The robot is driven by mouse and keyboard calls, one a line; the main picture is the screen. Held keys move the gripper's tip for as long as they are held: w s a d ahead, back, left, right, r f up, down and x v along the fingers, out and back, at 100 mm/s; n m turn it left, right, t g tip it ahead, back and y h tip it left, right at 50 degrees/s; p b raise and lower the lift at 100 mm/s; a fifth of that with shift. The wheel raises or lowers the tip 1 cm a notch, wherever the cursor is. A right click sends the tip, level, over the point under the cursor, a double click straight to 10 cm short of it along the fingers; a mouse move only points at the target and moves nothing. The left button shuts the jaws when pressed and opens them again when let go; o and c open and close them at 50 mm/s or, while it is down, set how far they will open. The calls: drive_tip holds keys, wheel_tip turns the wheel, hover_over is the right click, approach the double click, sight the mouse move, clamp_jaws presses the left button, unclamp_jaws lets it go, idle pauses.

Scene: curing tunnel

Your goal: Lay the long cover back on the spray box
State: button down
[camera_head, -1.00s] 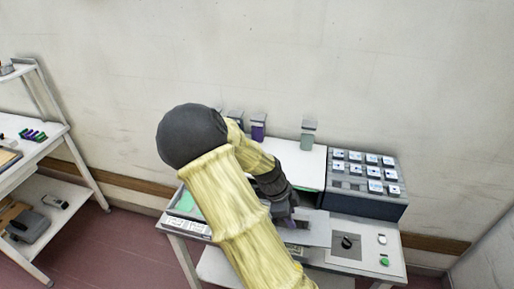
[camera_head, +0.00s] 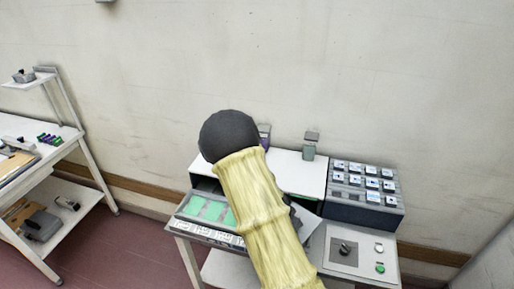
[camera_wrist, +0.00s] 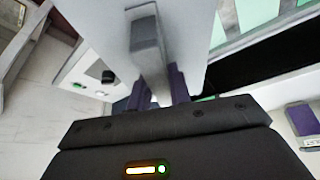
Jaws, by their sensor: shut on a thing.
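My gripper (camera_wrist: 158,88) has purple fingers shut on the grey upright handle (camera_wrist: 147,45) of a flat pale grey plate, the long cover (camera_wrist: 192,35), in the wrist view. In the head view only a corner of the cover (camera_head: 311,224) shows right of my arm; my gripper is hidden there. Below lies a long open white-edged box with green panels (camera_head: 211,209) and a labelled front strip, seemingly the spray box. Its green panels also show in the wrist view (camera_wrist: 255,12), beside the cover. The cover appears held clear and turned askew to the box.
Behind stands a white-topped unit (camera_head: 299,172) with a dark front opening and small handled blocks. A grey switch box (camera_head: 363,192) stands right, with a knob panel (camera_head: 345,249) before it. A shelved trolley (camera_head: 50,180) stands left, with floor between.

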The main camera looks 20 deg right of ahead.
drive_tip(key=a+n, duration=0.1)
drive_tip(key=n, duration=0.1)
drive_tip(key=w+a+f+n+t+y+p, duration=0.1)
drive_tip(key=a+n, duration=0.1)
drive_tip(key=w+a+n+y+p, duration=0.1)
drive_tip(key=a, duration=0.1)
drive_tip(key=shift+f+n, duration=0.25)
drive_tip(key=shift+n, duration=0.15)
drive_tip(key=a+f+n+t+y+p, duration=0.1)
drive_tip(key=a+f+n+y, duration=0.1)
drive_tip(key=a+n, duration=0.4)
drive_tip(key=shift+w+a+f+p, duration=0.2)
drive_tip(key=shift+a+f+p, duration=0.1)
drive_tip(key=shift+a, duration=0.4)
